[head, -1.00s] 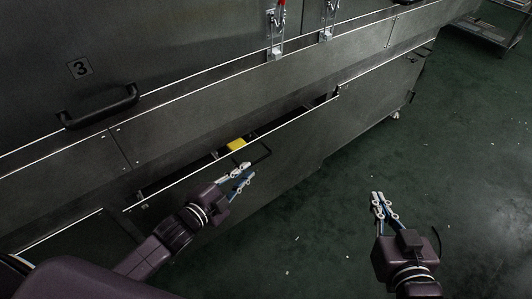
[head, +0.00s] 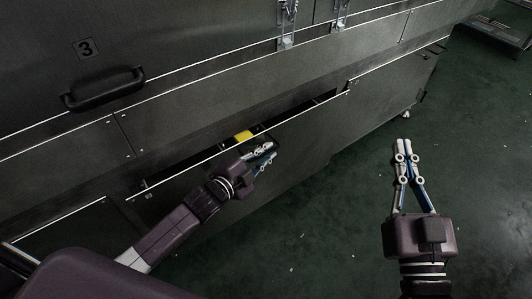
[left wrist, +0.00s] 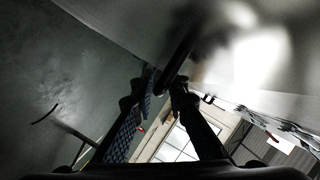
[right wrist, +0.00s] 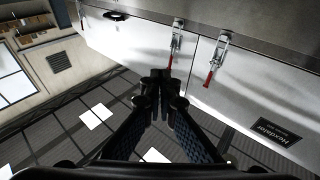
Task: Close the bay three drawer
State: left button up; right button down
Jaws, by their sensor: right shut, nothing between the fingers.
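The bay three drawer (head: 304,147) is a dark panel low on the dryer, under the door marked 3 (head: 85,48). It stands partly out, with a dark gap along its top edge and a yellow thing (head: 243,136) inside. My left gripper (head: 270,152) is at the drawer's front near the top edge. In the left wrist view, its fingertips (left wrist: 164,82) close in on both sides of a dark bar, the drawer handle (left wrist: 179,52). My right gripper (head: 402,147) is shut and empty over the floor to the right, apart from the drawer.
A black door handle (head: 104,90) and metal latches (head: 288,24) are on the dryer above the drawer. A rack (head: 500,30) stands at the far right. The green floor (head: 330,235) before the drawer is clear apart from small specks.

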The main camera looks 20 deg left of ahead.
aim_at(253, 147)
pick_arm(q)
jog(key=shift+c, duration=0.2)
grip_shut()
